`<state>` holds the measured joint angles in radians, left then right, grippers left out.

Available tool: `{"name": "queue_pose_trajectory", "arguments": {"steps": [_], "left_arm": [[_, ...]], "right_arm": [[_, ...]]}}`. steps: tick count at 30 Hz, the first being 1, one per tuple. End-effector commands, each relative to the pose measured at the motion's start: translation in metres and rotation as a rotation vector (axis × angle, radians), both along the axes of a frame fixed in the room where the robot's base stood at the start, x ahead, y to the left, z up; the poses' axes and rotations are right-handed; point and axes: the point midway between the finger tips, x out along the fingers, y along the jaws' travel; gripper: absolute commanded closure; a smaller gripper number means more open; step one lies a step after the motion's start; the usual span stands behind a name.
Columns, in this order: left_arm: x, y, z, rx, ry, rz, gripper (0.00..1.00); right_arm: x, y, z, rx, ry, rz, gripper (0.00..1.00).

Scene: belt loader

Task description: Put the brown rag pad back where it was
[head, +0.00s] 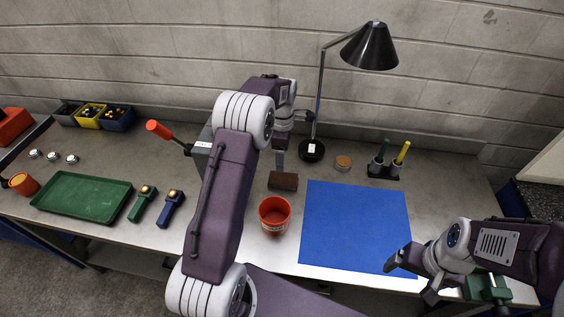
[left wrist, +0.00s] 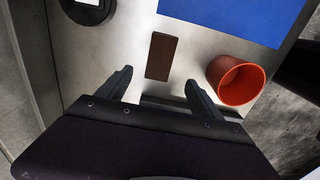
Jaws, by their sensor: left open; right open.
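The brown rag pad (head: 283,181) lies flat on the grey table, left of the blue mat and just behind the red cup. In the left wrist view the pad (left wrist: 161,56) lies ahead of the gap between my left fingers, apart from them. My left gripper (left wrist: 158,86) is open and empty. In the head view my left arm reaches over the table and its gripper (head: 280,156), partly hidden, is just behind the pad. My right gripper (head: 408,279) is open and empty over the front right corner of the blue mat.
The red cup (head: 275,226) and blue mat (head: 355,225) are close to the pad. A black lamp (head: 311,151), a cork disc (head: 343,162) and a marker stand (head: 383,171) are behind. A green tray (head: 82,197) is at left. A green device (head: 487,288) is beside my right arm.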

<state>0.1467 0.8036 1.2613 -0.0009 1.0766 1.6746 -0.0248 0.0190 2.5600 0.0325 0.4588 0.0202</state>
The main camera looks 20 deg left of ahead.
Motion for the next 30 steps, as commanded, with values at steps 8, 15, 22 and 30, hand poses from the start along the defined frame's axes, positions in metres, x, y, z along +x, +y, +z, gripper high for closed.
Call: {"name": "queue_pose_trajectory", "arguments": {"steps": [8, 15, 22, 30], "left_arm": [[-0.075, -0.041, 0.019, 0.008, -0.043, -0.696, 0.24], [-0.192, -0.072, 0.015, 0.059, -0.086, -1.518, 0.24], [-0.234, -0.078, 0.008, 0.083, -0.092, -1.795, 0.24], [-0.235, -0.077, -0.002, 0.081, -0.089, -1.798, 0.24]], "right_arm": [[0.000, 0.000, 0.000, 0.000, 0.000, 0.000, 0.13], [0.000, 0.000, 0.000, 0.000, 0.000, 0.000, 0.13], [0.000, 0.000, 0.000, 0.000, 0.000, 0.000, 0.13], [0.000, 0.000, -0.010, 0.000, 0.000, 0.000, 0.13]]}}
